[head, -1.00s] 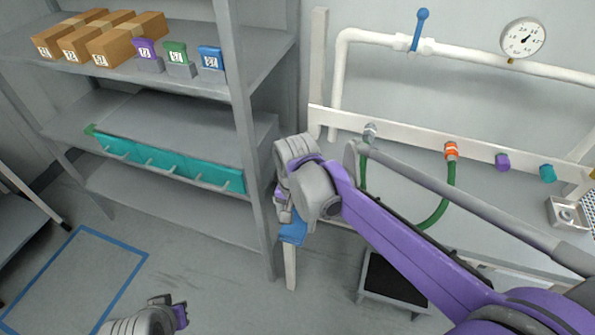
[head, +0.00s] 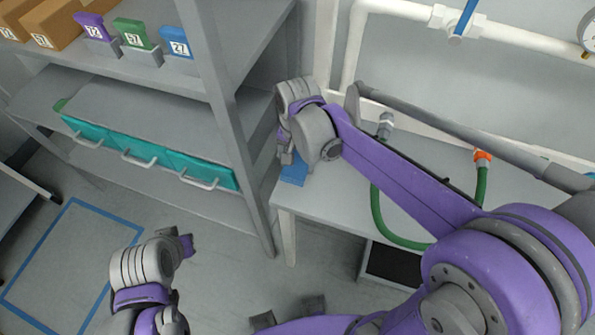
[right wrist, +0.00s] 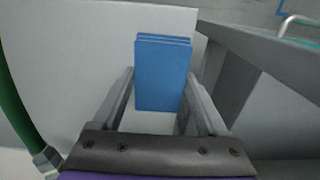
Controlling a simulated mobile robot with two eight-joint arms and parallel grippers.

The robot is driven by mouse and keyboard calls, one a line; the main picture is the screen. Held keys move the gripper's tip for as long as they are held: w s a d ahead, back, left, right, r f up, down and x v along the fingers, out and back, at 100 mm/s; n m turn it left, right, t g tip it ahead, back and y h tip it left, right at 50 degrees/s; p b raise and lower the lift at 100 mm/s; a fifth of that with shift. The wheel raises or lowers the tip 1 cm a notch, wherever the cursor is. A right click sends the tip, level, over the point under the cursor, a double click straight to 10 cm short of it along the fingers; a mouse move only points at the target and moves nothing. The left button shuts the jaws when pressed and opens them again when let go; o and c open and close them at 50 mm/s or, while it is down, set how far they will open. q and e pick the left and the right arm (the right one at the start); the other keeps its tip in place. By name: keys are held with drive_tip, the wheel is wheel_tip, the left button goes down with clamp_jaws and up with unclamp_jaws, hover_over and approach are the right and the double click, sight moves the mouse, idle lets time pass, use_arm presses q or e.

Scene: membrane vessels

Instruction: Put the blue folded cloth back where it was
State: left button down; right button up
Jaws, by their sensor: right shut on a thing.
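The blue folded cloth (head: 294,169) shows below my right gripper (head: 289,154) in the head view, at the left end of the pale bench (head: 330,185). In the right wrist view the cloth (right wrist: 163,76) stands between the two fingers of the right gripper (right wrist: 160,92), its folded layers showing at the top edge. The right gripper is shut on it. I cannot tell whether the cloth touches the bench. My left gripper (head: 187,245) is low at the left, over the floor and away from the cloth; its finger gap is not clear.
A grey shelf unit (head: 150,170) stands left of the bench, with teal drawers (head: 150,160) and several boxes and coloured tagged items above. A green hose (head: 377,215) hangs at the bench's right part. A blue outline (head: 40,240) marks the floor.

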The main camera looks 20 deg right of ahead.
drive_tip(key=f, duration=0.2)
drive_tip(key=shift+s+f, duration=0.2)
drive_tip(key=shift+f, duration=0.1)
drive_tip(key=shift+w+f, duration=0.1)
drive_tip(key=shift+f, duration=2.15)
drive_tip(key=shift+f+b, duration=0.15)
drive_tip(key=shift+b, duration=0.15)
drive_tip(key=o, duration=1.2)
